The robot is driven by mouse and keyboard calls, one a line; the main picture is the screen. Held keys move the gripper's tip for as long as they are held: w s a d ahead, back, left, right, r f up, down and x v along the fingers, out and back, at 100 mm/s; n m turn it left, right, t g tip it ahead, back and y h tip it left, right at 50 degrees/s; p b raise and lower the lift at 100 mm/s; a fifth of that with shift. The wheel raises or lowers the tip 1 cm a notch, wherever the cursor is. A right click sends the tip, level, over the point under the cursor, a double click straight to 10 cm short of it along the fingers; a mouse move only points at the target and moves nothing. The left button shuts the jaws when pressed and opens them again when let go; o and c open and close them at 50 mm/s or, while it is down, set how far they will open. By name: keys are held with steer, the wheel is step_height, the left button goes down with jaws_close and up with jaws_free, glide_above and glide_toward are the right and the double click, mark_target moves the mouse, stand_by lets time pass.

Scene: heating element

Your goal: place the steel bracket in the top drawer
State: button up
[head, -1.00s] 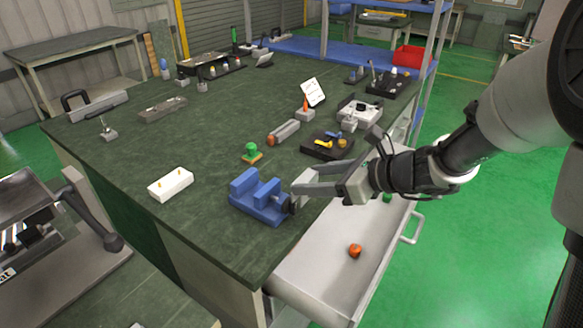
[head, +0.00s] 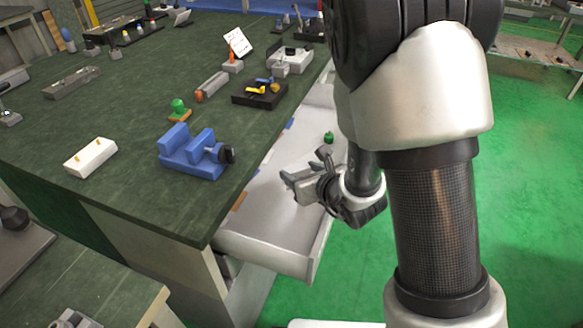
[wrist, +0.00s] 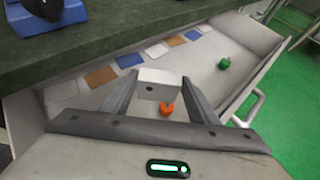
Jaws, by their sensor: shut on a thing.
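The steel bracket (wrist: 160,77) is a grey piece with a dark hole, held between the fingertips of my gripper (wrist: 158,88) in the wrist view. In the head view my gripper (head: 288,180) is above the open top drawer (head: 270,238), and the bracket is hard to make out. The drawer also shows in the wrist view (wrist: 195,83), with the bracket over its inside. Whether the bracket touches the drawer floor cannot be told. A green object (wrist: 223,63) is farther along the drawer.
Coloured patches (wrist: 128,60) line the drawer floor along the bench side. A blue vise (head: 192,155) stands at the bench edge beside the drawer. A white block (head: 90,157) and a green-knobbed piece (head: 179,109) are on the bench. Green floor is clear at right.

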steer(key=b+x, duration=0.2)
steer(key=x, duration=1)
steer(key=shift+w, duration=0.2)
steer(key=shift+b+x, duration=0.55)
steer(key=shift+x, duration=1.3)
steer(key=shift+s+d+f, duration=0.1)
steer(key=shift+d+f, duration=0.05)
steer(key=shift+f, duration=0.05)
steer(key=shift+f, duration=0.15)
steer(key=o, duration=1.2)
